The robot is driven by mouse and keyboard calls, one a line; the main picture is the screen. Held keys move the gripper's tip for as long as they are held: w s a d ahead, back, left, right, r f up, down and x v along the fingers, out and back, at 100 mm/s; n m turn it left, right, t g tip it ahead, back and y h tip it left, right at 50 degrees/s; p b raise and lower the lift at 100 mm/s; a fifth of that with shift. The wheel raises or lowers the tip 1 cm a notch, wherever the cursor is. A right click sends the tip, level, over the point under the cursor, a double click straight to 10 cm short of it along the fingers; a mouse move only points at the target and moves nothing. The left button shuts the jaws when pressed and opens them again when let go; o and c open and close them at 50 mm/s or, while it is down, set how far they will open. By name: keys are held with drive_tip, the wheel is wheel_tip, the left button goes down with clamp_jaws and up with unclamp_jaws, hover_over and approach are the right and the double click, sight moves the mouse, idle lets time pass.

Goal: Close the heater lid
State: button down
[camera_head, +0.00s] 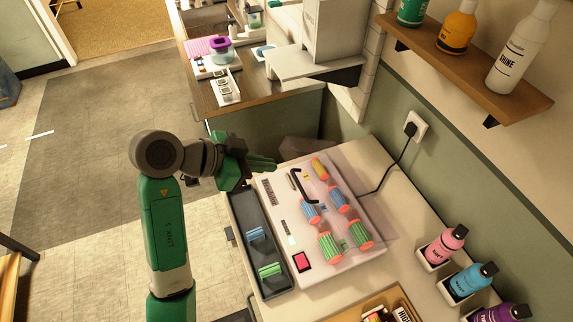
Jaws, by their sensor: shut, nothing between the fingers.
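The heater (292,232) is a white box on the counter, holding several striped rollers with orange ends (331,245). Its lid (372,222) is see-through with a faint pink tint, and a black bar handle (301,186) shows over the upper left part of the box. I cannot tell the lid's exact angle from this view. My gripper (272,164) is at the heater's upper left corner, its green fingers shut and empty, pointing right. It appears apart from the handle.
A dark tray (264,244) with blue and green clips lies along the heater's left side. Pink, blue and purple bottles (444,244) stand at the right by the wall. A wooden box (383,306) is at the front. A black cord (397,160) runs to the wall outlet.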

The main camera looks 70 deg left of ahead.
drive_tip(key=p, duration=0.1)
approach(313, 182)
drive_tip(key=w+r, duration=0.2)
drive_tip(key=w, duration=0.2)
drive_tip(key=shift+s+a+f+p, duration=0.1)
drive_tip(key=shift+s+f+p, duration=0.1)
drive_tip(key=shift+f, duration=0.9)
drive_tip(key=shift+s+a+f+p, duration=0.1)
drive_tip(key=shift+f+p, duration=0.05)
drive_tip(key=shift+f, duration=0.95)
